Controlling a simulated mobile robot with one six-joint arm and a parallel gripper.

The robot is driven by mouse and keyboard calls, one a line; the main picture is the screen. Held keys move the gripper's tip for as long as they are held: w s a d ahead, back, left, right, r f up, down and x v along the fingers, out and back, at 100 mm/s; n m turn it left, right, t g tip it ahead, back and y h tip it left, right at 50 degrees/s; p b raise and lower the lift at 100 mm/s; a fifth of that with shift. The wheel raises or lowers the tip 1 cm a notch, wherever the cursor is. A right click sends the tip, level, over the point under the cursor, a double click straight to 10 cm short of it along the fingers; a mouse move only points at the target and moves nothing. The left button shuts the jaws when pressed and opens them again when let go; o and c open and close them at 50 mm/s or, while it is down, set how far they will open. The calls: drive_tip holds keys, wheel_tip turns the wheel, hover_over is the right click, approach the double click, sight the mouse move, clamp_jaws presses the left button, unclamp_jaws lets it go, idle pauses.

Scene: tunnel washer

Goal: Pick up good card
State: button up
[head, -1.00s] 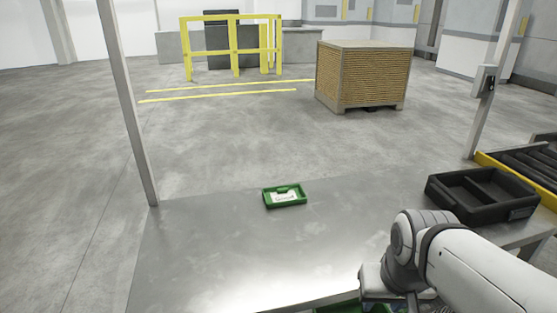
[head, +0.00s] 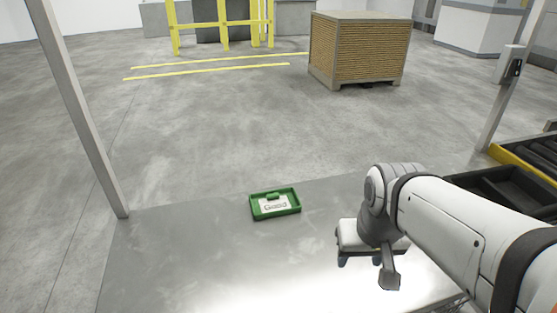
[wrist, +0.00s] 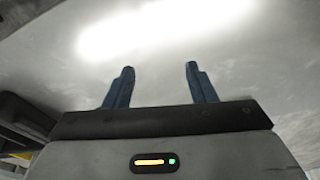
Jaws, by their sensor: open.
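The good card (head: 274,205) is a white card with dark lettering that looks like "Good". It lies in a small shallow green tray (head: 254,213) near the far edge of the metal table, with a small green tab at its back edge. My gripper (head: 358,262) is over the table, to the right of the tray and closer to me, apart from it. In the wrist view my gripper (wrist: 160,68) shows two blue fingers spread apart with nothing between them. The card is not in the wrist view.
The metal table (head: 180,260) is bare around the tray. A black divided bin (head: 512,190) stands at the right, partly hidden by my arm, beside a roller conveyor (head: 535,155). Upright posts stand at the left (head: 80,120) and right (head: 500,100).

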drive_tip(key=shift+o, duration=0.6)
drive_tip(key=w+a+r+p, duration=0.1)
drive_tip(key=w+a+r, duration=0.1)
drive_tip(key=w, duration=0.4)
drive_tip(key=w+a+r+n+g+p, duration=0.1)
drive_tip(key=w+a+r, duration=0.1)
drive_tip(key=w+a, duration=0.2)
drive_tip(key=w, duration=0.3)
drive_tip(key=shift+a, duration=0.3)
drive_tip(key=n+g+p, duration=0.1)
drive_tip(key=n+p, duration=0.1)
approach(273, 194)
drive_tip(key=shift+d+f, duration=0.3)
drive_tip(key=shift+w+a+f, duration=0.1)
drive_tip(key=shift+a+f, duration=0.05)
drive_tip(key=shift+f, duration=0.15)
wheel_tip(273, 194, down, 7)
drive_tip(key=shift+a+f+p, duration=0.15)
drive_tip(key=shift+f+p, duration=0.05)
drive_tip(key=shift+p, duration=0.1)
drive_tip(key=c, duration=1.1)
